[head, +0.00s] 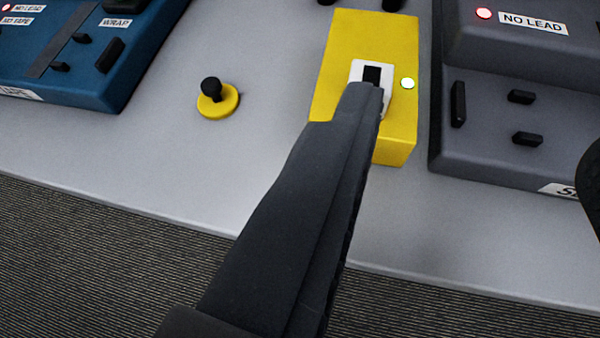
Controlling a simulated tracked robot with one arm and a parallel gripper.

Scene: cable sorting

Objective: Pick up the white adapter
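A small white piece with a black inset (356,74), which looks like the white adapter, sits on top of a yellow block (400,45). My gripper (478,130) appears open. One long dark grey finger reaches up from the bottom of the picture, and its tip overlaps the lower part of the white piece. I cannot tell whether it touches. A dark ridged shape at the right edge looks like the other finger, mostly out of view. Nothing shows between them at the tips.
The grey worktop (140,150) has a yellow disc with a black knob (213,95) left of the block. A blue device (70,85) stands upper left, and a dark grey device (500,150) stands close right of the block. The worktop's front edge and striped floor lie below.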

